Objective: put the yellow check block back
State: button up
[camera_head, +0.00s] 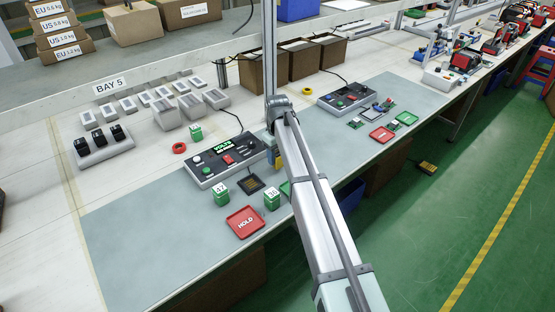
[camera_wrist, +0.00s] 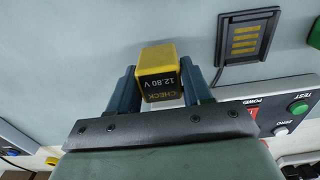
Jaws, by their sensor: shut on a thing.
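My gripper (camera_wrist: 160,72) is shut on the yellow check block (camera_wrist: 155,57), one finger on each side. The block's dark face reads "CHECK 12.80 V" in the wrist view. In the head view, a small yellow part of the block (camera_head: 279,159) shows beside my arm, just right of the tester console (camera_head: 222,160). The rest of it is hidden by my arm. The black contact pad with yellow strips (camera_wrist: 245,38) is empty and apart from the block in the wrist view. The pad also shows in front of the console in the head view (camera_head: 250,184).
Two green blocks stand on the grey mat (camera_head: 140,255), left (camera_head: 221,194) and right (camera_head: 271,199), near a red HOLD tray (camera_head: 245,222). The mat's front left is clear.

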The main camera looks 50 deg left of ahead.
aim_at(278, 153)
jog(key=shift+f, duration=1)
jog(key=shift+f, duration=0.1)
jog(key=o, duration=1.2)
notch_tip(278, 153, up, 12)
jog(key=shift+r, duration=0.1)
